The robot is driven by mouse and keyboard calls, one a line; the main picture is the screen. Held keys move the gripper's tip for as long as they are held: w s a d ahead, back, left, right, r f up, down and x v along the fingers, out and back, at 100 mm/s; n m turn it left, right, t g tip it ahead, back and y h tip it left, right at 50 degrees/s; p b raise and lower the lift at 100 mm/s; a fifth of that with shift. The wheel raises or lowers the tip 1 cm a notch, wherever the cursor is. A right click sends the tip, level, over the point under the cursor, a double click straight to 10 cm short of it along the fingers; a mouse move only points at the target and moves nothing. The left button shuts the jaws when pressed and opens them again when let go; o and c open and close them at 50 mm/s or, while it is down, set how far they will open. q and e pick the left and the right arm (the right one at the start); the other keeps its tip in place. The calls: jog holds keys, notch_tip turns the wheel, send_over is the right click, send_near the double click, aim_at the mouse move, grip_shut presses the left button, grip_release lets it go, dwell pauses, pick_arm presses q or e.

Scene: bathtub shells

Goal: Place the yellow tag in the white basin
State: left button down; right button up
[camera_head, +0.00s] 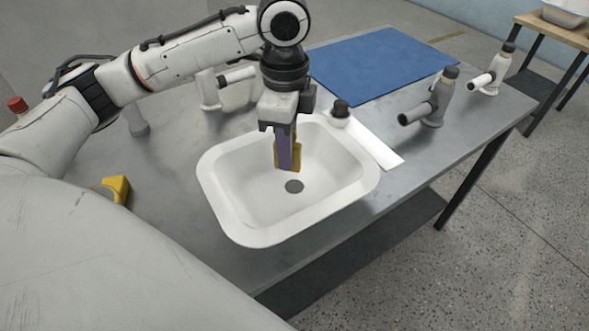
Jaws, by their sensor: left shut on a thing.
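The white basin (222,208) sits on the grey table, with a dark round drain in its floor. My left gripper (286,160) points straight down over the basin's opening. It is shut on the yellow tag (297,160), which is partly hidden behind a purplish finger. In the picture the tag's lower end shows just above the drain; I cannot tell whether it touches the basin floor. My right gripper is not in view.
A blue mat (385,62) and a white strip (372,143) lie behind the basin. Grey-and-white faucet-like parts (437,100) stand on the right of the metal table (170,215). Another yellow object (117,187) is at the left, partly hidden by my arm.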

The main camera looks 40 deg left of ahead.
pick_arm(q)
jog(key=shift+s+f, duration=0.1)
jog(key=shift+f, duration=0.85)
jog(key=shift+f+b, duration=0.3)
jog(key=shift+f, duration=2)
jog(key=c, duration=1.8)
grip_release()
jog(key=shift+f, duration=0.1)
jog(key=shift+o, duration=0.2)
notch_tip(320, 180, up, 12)
jog(key=shift+r+p, duration=0.15)
jog(key=shift+p, duration=0.6)
